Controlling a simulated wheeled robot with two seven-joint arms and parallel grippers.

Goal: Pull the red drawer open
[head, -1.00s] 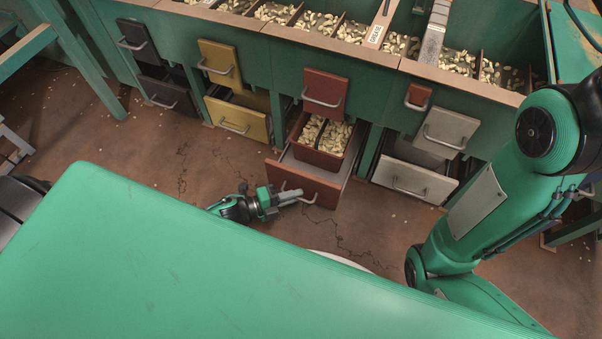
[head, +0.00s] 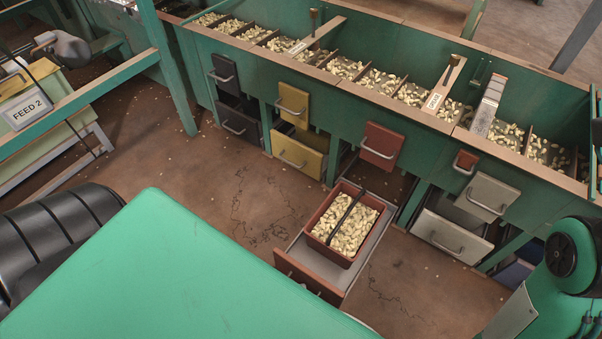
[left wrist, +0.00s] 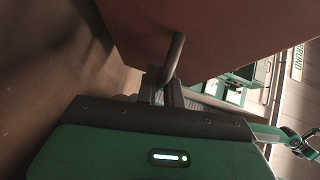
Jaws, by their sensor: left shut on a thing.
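The red drawer (head: 312,276) is pulled far out from the hopper bench in the head view. A red bin (head: 343,226) full of pale nuts, with a dark bar across it, sits inside. Its front leans toward my green body panel, and only parts of its handle show there. In the left wrist view the grey drawer handle (left wrist: 175,55) sticks out from the red-brown drawer front (left wrist: 200,30). My left gripper (left wrist: 165,90) is shut on that handle. In the head view the left gripper is hidden behind my body. My right gripper is out of sight; part of the right arm shows.
A fixed red panel (head: 382,146) with a handle is above the drawer opening. Yellow drawers (head: 293,149) are to the left and grey drawers (head: 449,236) to the right. Brown floor (head: 250,205) is clear left of the drawer. A FEED 2 stand (head: 30,110) is far left.

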